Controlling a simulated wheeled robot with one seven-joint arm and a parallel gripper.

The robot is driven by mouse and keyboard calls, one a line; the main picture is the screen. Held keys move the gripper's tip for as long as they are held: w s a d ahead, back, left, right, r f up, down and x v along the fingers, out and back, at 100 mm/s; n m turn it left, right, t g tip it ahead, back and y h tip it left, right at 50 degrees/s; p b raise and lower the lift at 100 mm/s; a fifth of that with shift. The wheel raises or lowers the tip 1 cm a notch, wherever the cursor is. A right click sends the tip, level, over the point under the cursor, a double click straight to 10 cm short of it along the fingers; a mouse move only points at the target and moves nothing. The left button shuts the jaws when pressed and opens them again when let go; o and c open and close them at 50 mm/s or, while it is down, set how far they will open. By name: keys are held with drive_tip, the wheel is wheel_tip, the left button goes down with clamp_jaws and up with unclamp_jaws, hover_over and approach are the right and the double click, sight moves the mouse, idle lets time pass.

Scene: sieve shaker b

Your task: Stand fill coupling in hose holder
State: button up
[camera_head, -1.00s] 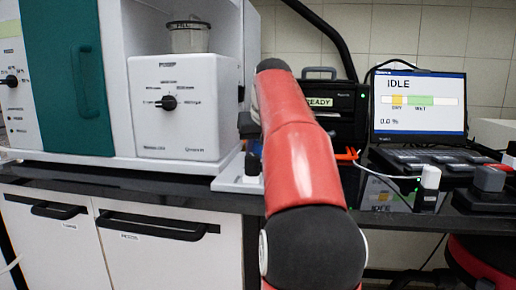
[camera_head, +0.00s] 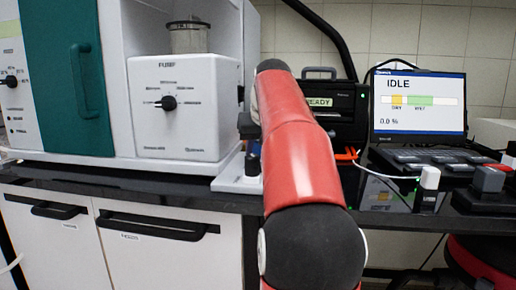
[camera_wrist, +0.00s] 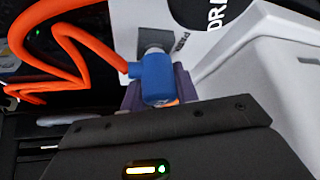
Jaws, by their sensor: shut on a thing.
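The fill coupling (camera_wrist: 155,79) is a blue fitting with an orange hose (camera_wrist: 85,35) curving off to the left in the wrist view. My gripper (camera_wrist: 158,97) is shut on it, with the grey-purple fingers on either side. Just beyond the coupling is a grey blocky fitting (camera_wrist: 156,39) on a white labelled plate (camera_wrist: 197,42). It may be the hose holder; the coupling hides part of it, so I cannot tell whether they touch. In the head view my red arm hides the coupling and most of the gripper.
A white plate with a black-topped post (camera_head: 252,165) lies left of my arm, beside the white cabinet with a dial (camera_head: 187,110). A black unit marked READY (camera_head: 332,103) and a laptop reading IDLE (camera_head: 418,105) stand right. A white wall (camera_wrist: 260,75) is close on the right in the wrist view.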

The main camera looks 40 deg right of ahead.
drive_tip(key=shift+f, duration=0.45)
idle(0.5)
drive_tip(key=o, duration=1)
drive_tip(key=v, duration=0.7)
drive_tip(key=shift+s+a+r+p, duration=0.15)
drive_tip(key=shift+r+p, duration=0.2)
